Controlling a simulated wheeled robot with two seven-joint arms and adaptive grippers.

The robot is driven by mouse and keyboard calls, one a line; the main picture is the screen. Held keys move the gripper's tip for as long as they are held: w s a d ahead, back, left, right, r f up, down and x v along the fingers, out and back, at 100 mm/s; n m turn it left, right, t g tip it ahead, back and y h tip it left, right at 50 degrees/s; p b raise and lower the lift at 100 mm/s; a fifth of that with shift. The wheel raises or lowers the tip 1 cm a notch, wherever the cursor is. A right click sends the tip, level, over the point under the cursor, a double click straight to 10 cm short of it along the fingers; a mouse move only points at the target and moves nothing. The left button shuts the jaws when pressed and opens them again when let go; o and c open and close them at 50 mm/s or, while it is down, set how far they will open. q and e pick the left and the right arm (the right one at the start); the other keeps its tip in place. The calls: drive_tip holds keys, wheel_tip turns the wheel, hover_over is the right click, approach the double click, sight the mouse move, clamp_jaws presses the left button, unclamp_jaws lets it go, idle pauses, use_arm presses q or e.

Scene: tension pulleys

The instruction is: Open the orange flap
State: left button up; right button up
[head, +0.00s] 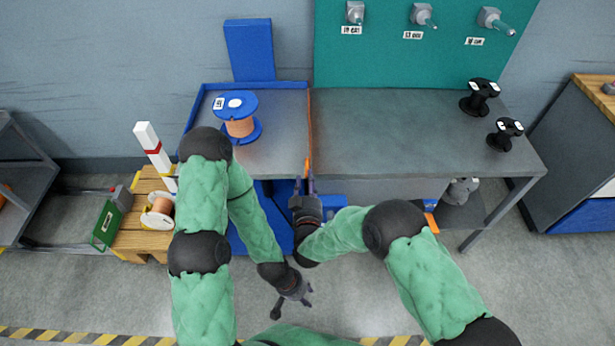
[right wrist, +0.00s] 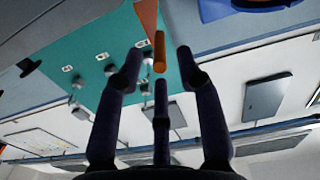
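The orange flap (head: 309,135) shows in the head view as a thin upright edge between the left tray and the grey tabletop. In the right wrist view the flap (right wrist: 147,14) is an orange panel at the top, with a round orange handle-like end (right wrist: 159,52) below it. My right gripper (head: 304,182) is open just in front of the flap's near end. Its fingertips (right wrist: 158,56) stand on either side of the orange end, with visible gaps. My left gripper (head: 292,299) is open and empty, low over the floor.
A blue-flanged copper spool (head: 239,124) stands in the blue-edged tray (head: 283,112) left of the flap. Two black spools (head: 479,97) (head: 505,133) stand at the tabletop's right. A wooden stand (head: 138,235) is at left. The tabletop (head: 390,130) is clear in the middle.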

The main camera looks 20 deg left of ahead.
drive_tip(key=shift+b+x, duration=0.4)
drive_tip(key=shift+x, duration=1.2)
clamp_jaws()
